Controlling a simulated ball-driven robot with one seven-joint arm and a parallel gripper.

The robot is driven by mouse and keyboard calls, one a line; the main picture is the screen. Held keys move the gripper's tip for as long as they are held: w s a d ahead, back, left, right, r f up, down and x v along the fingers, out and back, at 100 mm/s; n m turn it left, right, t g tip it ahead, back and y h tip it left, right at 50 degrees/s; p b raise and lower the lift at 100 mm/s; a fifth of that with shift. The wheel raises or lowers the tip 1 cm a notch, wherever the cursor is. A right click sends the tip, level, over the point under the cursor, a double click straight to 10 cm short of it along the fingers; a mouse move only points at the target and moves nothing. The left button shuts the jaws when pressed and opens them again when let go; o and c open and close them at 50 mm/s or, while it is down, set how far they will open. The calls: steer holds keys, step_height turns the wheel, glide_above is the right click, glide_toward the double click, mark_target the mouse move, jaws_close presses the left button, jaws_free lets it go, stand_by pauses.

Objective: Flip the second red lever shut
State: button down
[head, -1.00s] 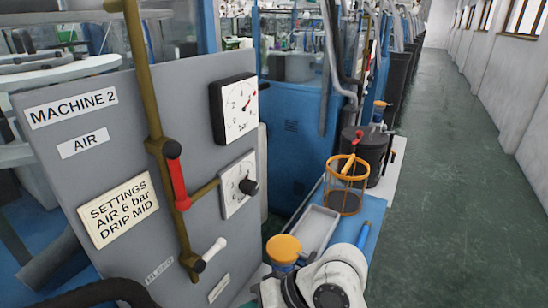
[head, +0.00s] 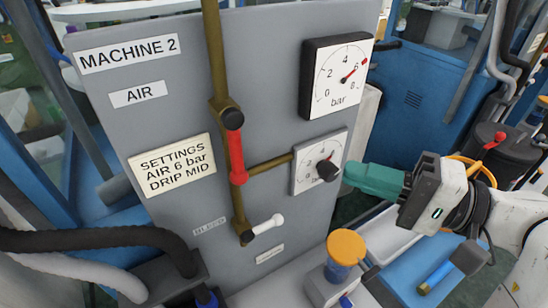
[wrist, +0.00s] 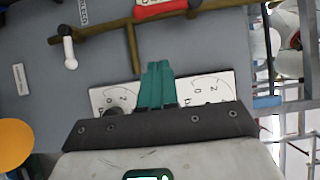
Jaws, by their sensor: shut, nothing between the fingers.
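The red lever (head: 236,157) is on the grey MACHINE 2 panel, lying along the upright brass pipe (head: 214,60) and pointing down from its dark pivot (head: 231,117). It also shows in part at the top edge of the wrist view (wrist: 160,8). My gripper (head: 348,173) has teal fingers. They are closed together and empty, in front of the panel at the right of the lower gauge's black knob in the head view. In the wrist view the fingertips (wrist: 159,65) point toward the pipe, apart from the red lever; they hide part of the panel.
The lower gauge (head: 302,172) with its protruding black knob (head: 327,170) lies between lever and gripper. A side pipe (head: 268,165) joins it. An upper gauge (head: 335,75), a white lever (head: 267,224) and a yellow-topped jar (head: 346,247) are close by. A hose (head: 90,240) crosses lower left.

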mark_target(236, 151)
steer(key=s+a+p+x, duration=0.1)
steer(key=s+p+x, duration=0.1)
steer(key=x, duration=1.1)
steer(key=shift+s, duration=0.4)
steer(key=shift+a+f, duration=0.1)
